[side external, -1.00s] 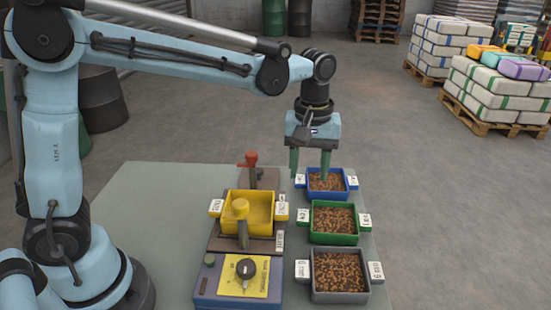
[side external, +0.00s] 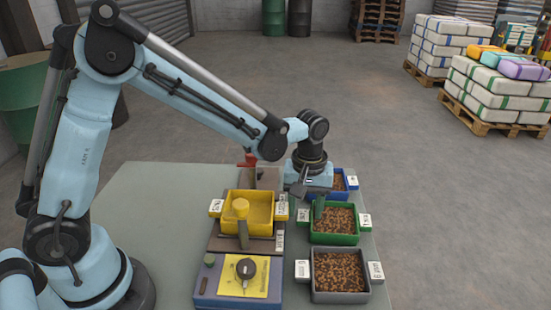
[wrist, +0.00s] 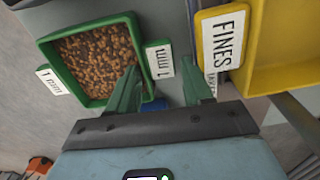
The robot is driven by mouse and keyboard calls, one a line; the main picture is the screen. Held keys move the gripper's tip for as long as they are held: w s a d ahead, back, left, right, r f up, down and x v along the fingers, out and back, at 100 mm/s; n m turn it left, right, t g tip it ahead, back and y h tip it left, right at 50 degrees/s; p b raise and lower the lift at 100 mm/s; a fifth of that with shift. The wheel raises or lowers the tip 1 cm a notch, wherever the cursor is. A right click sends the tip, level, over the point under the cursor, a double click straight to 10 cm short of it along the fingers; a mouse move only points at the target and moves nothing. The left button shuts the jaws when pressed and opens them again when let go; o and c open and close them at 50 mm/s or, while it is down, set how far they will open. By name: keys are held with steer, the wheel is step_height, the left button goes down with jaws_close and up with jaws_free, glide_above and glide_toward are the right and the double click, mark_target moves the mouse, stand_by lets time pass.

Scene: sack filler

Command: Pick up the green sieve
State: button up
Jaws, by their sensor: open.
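The green sieve (side external: 334,239) is a square tray of brown granules, the middle of three on the table's right side. It has a white labelled tab on its left and right sides. In the wrist view the green sieve (wrist: 92,103) fills the upper left, its tabs reading "1 mm". My gripper (side external: 312,205) is open and low at the sieve's back left corner. In the wrist view my gripper's fingers (wrist: 160,68) stand either side of one tab, one finger over the sieve's inside edge and the other outside. Contact cannot be told.
A blue sieve (side external: 352,183) sits behind, partly hidden by my gripper. A grey sieve (side external: 341,299) sits in front. The table's left part (side external: 150,220) is clear.

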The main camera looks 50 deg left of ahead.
steer(key=shift+c, duration=0.2)
jaws_close()
stand_by(0.3)
